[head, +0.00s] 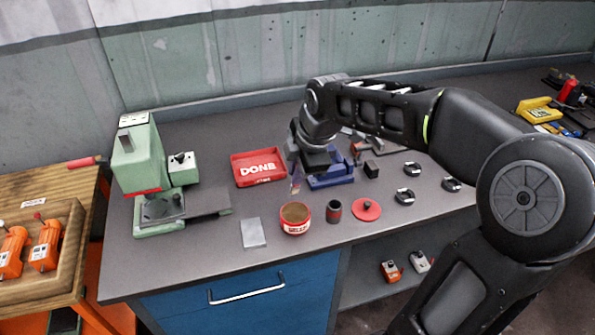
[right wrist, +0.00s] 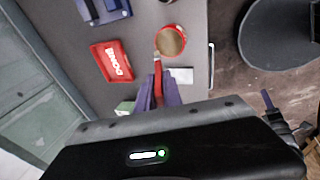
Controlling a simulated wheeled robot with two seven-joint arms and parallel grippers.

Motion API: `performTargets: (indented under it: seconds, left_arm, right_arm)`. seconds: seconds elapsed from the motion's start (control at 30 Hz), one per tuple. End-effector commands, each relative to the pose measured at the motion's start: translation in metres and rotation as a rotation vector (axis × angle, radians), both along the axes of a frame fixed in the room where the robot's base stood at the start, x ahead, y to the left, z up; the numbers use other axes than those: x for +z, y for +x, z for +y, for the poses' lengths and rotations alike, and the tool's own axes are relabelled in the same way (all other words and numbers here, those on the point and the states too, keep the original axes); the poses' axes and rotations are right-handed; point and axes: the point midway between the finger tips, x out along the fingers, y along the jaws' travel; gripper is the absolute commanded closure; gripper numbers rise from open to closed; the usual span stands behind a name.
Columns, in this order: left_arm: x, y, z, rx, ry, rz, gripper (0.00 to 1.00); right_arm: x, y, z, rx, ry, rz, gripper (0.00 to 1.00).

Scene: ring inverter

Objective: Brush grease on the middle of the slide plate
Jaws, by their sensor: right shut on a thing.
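My right gripper (head: 296,172) is shut on a brush and hangs above the bench, behind the open grease tin (head: 295,218). In the right wrist view its fingers (right wrist: 158,95) close around the brush's red handle (right wrist: 158,80). The brush head points toward the tin (right wrist: 170,41), which is red with a tan inside; in that view it overlaps or nearly meets the tin's rim. Whether the bristles carry grease is too small to tell. A flat light grey plate (head: 253,232), seemingly the slide plate, lies left of the tin near the front edge; it also shows in the right wrist view (right wrist: 181,75). My left gripper is not in view.
A green press (head: 142,165) stands left. A red DONE tray (head: 258,167) and a blue holder (head: 332,178) lie behind the tin. A dark cup (head: 334,210), a red lid (head: 366,209) and several dark rings lie right. Bare bench separates the plate and press.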

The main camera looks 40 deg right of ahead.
Motion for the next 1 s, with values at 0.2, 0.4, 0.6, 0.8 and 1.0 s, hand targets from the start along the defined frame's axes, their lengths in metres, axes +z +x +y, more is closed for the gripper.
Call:
performTargets:
  seconds: [0.2, 0.4, 0.6, 0.8, 1.0]
  left_arm:
    - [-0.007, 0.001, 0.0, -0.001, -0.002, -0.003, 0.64]
    - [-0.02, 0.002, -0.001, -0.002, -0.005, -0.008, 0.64]
    - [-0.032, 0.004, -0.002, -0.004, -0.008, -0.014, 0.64]
    - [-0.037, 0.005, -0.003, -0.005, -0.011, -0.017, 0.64]
    - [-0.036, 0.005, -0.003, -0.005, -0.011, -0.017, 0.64]
  right_arm:
    - [-0.011, 0.0, 0.0, -0.001, 0.001, 0.001, 1.0]
    - [-0.03, 0.0, 0.0, -0.001, 0.001, 0.001, 1.0]
    - [-0.05, 0.0, 0.0, 0.0, 0.0, 0.001, 1.0]
    - [-0.059, 0.0, 0.0, -0.001, 0.0, 0.0, 1.0]
    - [-0.06, 0.0, 0.0, -0.001, 0.0, 0.0, 1.0]
